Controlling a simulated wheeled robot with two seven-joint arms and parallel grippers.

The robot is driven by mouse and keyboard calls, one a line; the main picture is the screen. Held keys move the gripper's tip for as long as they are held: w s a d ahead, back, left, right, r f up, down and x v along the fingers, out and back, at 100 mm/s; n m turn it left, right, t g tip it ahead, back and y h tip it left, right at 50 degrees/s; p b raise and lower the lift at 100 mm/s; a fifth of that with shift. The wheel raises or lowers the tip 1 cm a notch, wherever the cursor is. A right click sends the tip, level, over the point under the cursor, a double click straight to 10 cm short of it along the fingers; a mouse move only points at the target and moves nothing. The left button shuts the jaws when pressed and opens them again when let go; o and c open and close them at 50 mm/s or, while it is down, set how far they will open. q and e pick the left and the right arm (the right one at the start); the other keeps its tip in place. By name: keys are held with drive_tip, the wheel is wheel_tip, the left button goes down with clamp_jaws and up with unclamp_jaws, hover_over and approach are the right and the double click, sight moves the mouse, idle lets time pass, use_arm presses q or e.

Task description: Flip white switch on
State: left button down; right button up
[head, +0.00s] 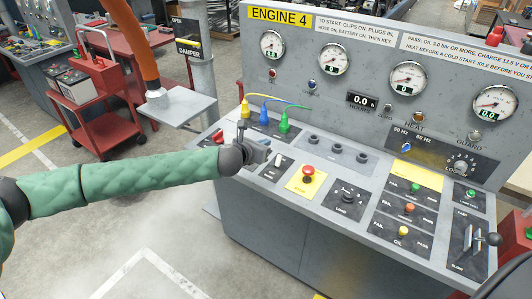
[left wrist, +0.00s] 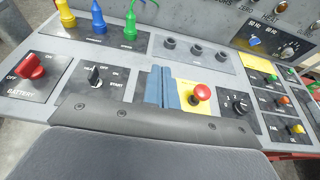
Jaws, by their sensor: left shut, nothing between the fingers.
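A small white switch (head: 278,160) stands on a black plate on the sloped desk of the Engine 4 console, left of the yellow stop plate. My left gripper (head: 262,152) is just left of this plate, low over the desk, with its fingers shut and empty. In the left wrist view the blue fingers (left wrist: 162,88) stand in front of a dark plate beside the red stop button (left wrist: 202,92). They hide most of that plate, and I cannot see the white switch there. I cannot tell whether the fingers touch it. My right gripper is not in view.
The black key switch (left wrist: 95,77) and red battery switch (left wrist: 32,68) are left of the fingers. Yellow, blue and green plugs (head: 284,122) with cables stand behind the gripper. A black load knob (head: 347,195) is to the right. A damper post (head: 200,75) stands at left.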

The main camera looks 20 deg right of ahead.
use_arm(q)
drive_tip(key=shift+s+a+r, duration=0.15)
drive_tip(key=shift+s+r, duration=0.05)
drive_tip(key=shift+r, duration=0.5)
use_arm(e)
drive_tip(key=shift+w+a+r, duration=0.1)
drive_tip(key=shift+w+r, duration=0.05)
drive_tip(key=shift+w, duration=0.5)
